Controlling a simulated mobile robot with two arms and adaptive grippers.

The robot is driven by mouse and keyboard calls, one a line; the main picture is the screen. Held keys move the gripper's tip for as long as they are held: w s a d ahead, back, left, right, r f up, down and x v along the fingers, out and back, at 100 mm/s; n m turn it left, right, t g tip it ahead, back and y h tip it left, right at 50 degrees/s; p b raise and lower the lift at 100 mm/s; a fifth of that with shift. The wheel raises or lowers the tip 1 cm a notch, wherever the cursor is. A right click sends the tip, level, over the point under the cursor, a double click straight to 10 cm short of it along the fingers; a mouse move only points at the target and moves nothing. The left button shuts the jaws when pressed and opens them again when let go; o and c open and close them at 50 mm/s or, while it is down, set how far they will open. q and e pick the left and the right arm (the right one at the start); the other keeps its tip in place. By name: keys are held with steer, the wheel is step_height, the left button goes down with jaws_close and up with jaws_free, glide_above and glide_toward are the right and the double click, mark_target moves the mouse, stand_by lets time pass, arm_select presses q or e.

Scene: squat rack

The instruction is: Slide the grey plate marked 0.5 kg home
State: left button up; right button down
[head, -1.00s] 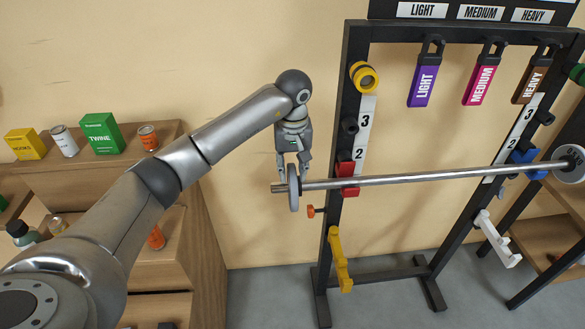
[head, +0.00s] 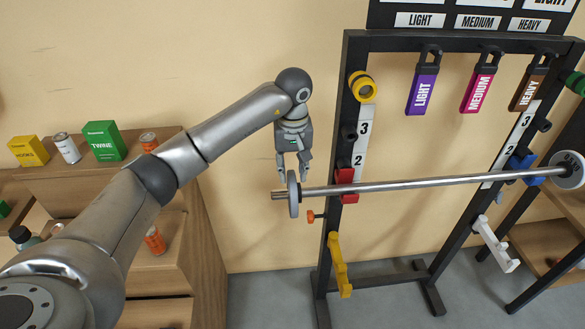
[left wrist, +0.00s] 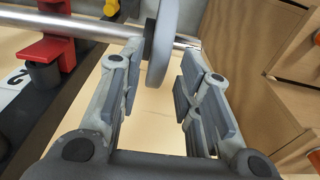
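The grey plate (head: 293,193) sits upright on the left end of the barbell bar (head: 430,184), with a short bar stub showing to its left. Its 0.5 kg mark is not readable. My left gripper (head: 292,177) points down over the plate's top edge, one finger on each side. In the left wrist view the plate (left wrist: 163,40) lies between the spread fingertips (left wrist: 158,80), nearer the left finger, with a gap to the right finger. Contact with the left finger is unclear. My right gripper is not in view.
The bar rests at a red holder (head: 347,186) on the left upright and a blue holder (head: 522,168) on the right. Another grey plate (head: 567,171) is on the far right end. A yellow arm (head: 339,264) sticks out below. Wooden shelves (head: 205,235) stand left.

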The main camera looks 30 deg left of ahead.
arm_select(q)
steer(key=o, duration=0.6)
steer(key=shift+c, duration=0.2)
steer(key=o, duration=0.4)
steer(key=o, duration=0.4)
steer(key=shift+o, duration=0.8)
